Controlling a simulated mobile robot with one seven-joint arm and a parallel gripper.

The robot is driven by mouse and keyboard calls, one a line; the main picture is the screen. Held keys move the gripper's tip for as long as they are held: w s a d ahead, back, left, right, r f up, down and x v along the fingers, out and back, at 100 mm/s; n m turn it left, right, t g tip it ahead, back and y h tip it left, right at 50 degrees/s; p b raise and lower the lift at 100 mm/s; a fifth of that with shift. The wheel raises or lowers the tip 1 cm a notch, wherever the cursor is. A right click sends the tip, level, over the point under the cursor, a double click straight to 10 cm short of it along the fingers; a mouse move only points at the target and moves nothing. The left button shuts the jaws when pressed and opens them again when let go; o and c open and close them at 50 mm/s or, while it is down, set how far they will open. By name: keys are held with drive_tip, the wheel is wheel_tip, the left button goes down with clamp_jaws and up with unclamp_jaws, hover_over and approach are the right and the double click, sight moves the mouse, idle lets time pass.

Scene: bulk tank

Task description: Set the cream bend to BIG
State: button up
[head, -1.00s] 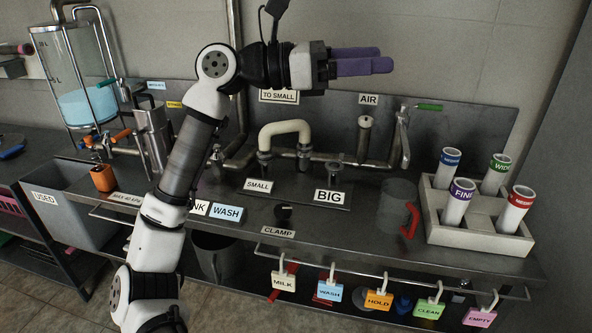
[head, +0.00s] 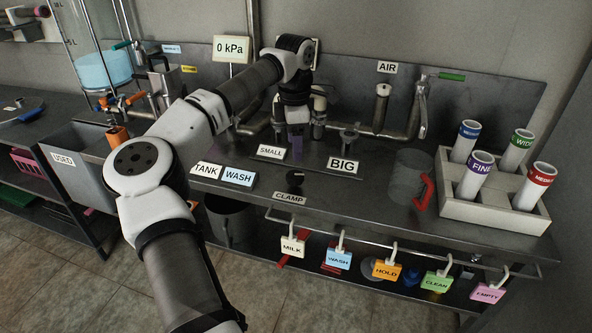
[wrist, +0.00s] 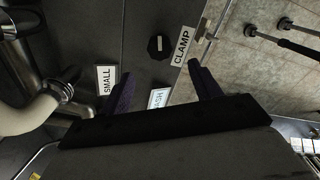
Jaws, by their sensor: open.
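The cream bend shows only in part in the head view (head: 320,103), beside and behind my gripper; in the wrist view its curved pipe (wrist: 28,112) lies at the left edge. My gripper (head: 296,143) is open, pointing down over the bench by the SMALL sign (head: 271,152). In the wrist view its two purple fingers (wrist: 160,72) are apart with nothing between them. The fingers and the bend look apart. The BIG sign (head: 342,165) stands in front of an upright port (head: 348,137) with nothing on top. The bend's SMALL end is hidden by my arm.
The black clamp knob (head: 294,178) sits behind the CLAMP label (head: 289,198). A clear jug (head: 409,176) with a red handle stands to the right, near a rack (head: 490,213) of labelled tubes. A gauge sign (head: 230,49) reads 0 kPa. Hanging tags line the front rail.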

sight(295, 174)
wheel_tip(295, 174, down, 9)
drive_tip(key=shift+p, duration=0.3)
clamp_jaws()
idle(0.4)
